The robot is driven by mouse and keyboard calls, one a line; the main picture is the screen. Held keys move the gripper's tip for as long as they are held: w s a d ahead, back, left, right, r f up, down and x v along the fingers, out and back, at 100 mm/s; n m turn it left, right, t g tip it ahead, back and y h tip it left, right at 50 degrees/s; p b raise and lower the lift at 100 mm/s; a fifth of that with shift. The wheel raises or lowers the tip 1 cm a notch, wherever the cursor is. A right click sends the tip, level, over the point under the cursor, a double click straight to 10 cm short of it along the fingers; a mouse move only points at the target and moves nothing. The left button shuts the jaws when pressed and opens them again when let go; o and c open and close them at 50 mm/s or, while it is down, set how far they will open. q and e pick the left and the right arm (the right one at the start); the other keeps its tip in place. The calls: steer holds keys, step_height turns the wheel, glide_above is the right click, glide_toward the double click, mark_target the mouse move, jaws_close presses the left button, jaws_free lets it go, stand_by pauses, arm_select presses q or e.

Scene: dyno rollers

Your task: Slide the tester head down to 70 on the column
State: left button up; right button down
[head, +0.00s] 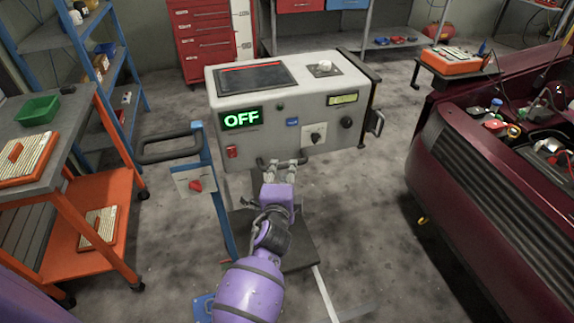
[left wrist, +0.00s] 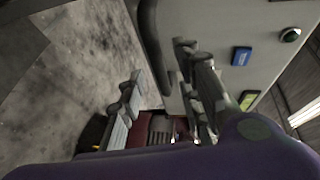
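The tester head (head: 290,100) is a pale grey box with a green OFF display, knobs and a dark top panel. It is level above the dark base plate (head: 292,250). A pale marked strip (head: 243,30), perhaps the column scale, rises behind it; its numbers are unreadable. My left gripper (head: 284,164) is at the dark bar handle on the head's lower front edge. In the left wrist view, its fingers (left wrist: 160,62) are spread, with the dark handle (left wrist: 151,35) near and partly between their tips. I cannot tell whether they touch it. My right gripper is out of view.
A blue post with a dark push handle (head: 168,147) and a red-knobbed plate (head: 193,181) stands left of my arm. An orange cart (head: 85,245) is further left. A dark red car (head: 480,180) is at right. Bare floor lies between.

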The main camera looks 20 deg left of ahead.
mark_target(285, 164)
arm_select(q)
steer(key=x, duration=0.3)
steer(key=shift+w+f, duration=0.2)
steer(key=shift+w, duration=0.2)
steer(key=shift+w+a, duration=0.1)
steer(key=shift+w, duration=0.15)
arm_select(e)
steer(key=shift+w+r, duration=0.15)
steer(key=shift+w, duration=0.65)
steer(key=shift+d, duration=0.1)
arm_select(q)
jaws_close()
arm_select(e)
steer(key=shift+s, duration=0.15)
